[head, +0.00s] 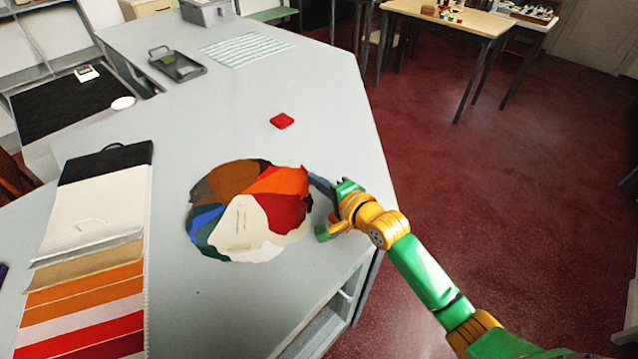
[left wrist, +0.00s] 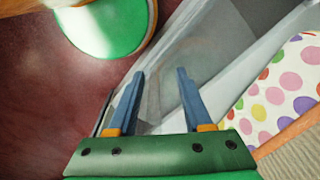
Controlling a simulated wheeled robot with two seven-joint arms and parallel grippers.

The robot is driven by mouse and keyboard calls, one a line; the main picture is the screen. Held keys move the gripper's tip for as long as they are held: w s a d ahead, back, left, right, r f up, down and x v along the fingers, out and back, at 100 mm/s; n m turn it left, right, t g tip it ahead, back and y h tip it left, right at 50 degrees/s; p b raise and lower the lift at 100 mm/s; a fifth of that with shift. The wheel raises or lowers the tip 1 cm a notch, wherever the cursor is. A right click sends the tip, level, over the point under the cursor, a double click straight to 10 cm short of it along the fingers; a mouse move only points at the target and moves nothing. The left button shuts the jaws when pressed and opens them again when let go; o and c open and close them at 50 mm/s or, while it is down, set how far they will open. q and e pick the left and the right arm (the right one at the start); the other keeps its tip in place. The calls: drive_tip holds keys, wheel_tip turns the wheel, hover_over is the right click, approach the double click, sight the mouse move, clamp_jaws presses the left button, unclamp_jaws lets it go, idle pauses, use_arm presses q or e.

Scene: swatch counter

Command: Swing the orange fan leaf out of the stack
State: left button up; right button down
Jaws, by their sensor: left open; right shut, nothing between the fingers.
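A round fan of coloured leaves lies on the grey counter. Its orange leaf (head: 288,179) is at the upper right, above the dark red leaf (head: 285,210). A brown leaf (head: 236,178), a blue leaf (head: 203,219) and a cream leaf (head: 242,230) also show. My right gripper (head: 315,179) is shut and empty, with its blue-grey fingers at the fan's right edge beside the orange leaf; I cannot tell whether they touch it. My left gripper (left wrist: 160,78) is open and empty in the left wrist view, and out of the head view.
A small red block (head: 282,121) lies beyond the fan on the counter (head: 330,90). A striped swatch card (head: 95,240) lies at left. A dark tray (head: 177,65) and a striped cloth (head: 245,48) are at the back. The counter's right edge is close to my right arm.

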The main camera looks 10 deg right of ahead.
drive_tip(key=shift+w+f+n+y+b, duration=0.2)
drive_tip(key=shift+w+n+y+b, duration=0.1)
drive_tip(key=shift+w+y+b, duration=0.15)
drive_tip(key=shift+w+r+g, duration=0.15)
drive_tip(key=shift+w+g, duration=0.15)
drive_tip(key=shift+w, duration=0.85)
use_arm(q)
drive_tip(key=shift+f, duration=0.85)
use_arm(e)
drive_tip(key=shift+a, duration=0.15)
use_arm(q)
drive_tip(key=shift+r, duration=0.1)
use_arm(e)
drive_tip(key=shift+s+r, duration=0.1)
drive_tip(key=shift+s, duration=0.05)
